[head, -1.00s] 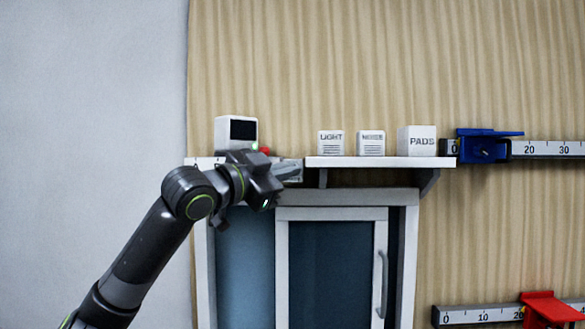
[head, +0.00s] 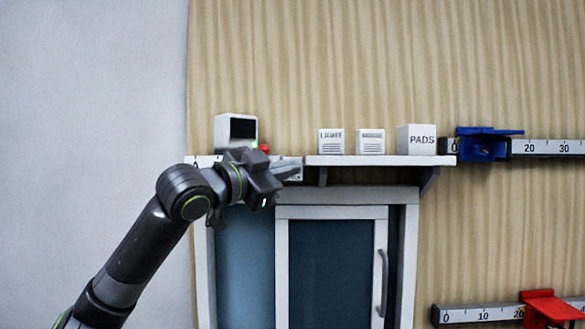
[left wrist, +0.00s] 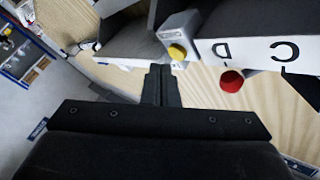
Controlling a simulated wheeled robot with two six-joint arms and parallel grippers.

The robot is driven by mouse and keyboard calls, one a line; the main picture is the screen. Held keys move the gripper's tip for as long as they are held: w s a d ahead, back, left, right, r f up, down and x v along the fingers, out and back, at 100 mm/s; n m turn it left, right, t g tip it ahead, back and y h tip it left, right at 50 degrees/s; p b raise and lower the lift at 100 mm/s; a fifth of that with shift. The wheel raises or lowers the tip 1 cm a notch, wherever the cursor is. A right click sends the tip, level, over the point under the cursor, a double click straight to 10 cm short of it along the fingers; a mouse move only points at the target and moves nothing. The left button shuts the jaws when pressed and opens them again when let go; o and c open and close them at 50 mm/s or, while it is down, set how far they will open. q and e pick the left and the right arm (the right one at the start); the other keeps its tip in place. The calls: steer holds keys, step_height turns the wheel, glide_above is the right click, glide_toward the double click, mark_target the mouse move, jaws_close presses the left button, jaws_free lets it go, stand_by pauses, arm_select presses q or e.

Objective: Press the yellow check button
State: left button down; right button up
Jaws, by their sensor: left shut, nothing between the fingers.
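The yellow button (left wrist: 177,52) shows in the left wrist view on the face of a small grey housing (left wrist: 179,27). It lies just beyond and slightly right of my left fingertips, and I see a gap in the picture; I cannot tell the depth. In the head view I cannot make out the yellow button. My left gripper (head: 291,170) is in front of the shelf's left part there. In the wrist view its fingers (left wrist: 161,84) are together and empty. My right gripper is in neither view.
A red knob (head: 264,148) sits by a white box with a dark screen (head: 236,131); the knob also shows in the wrist view (left wrist: 232,81). A cabinet (head: 335,270) is below.

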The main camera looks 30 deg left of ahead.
arm_select(q)
steer(key=s+d, duration=0.1)
steer(key=s, duration=0.2)
steer(key=s+d+b, duration=0.1)
steer(key=shift+s+d, duration=0.15)
steer(key=shift+d, duration=0.15)
stand_by(0.8)
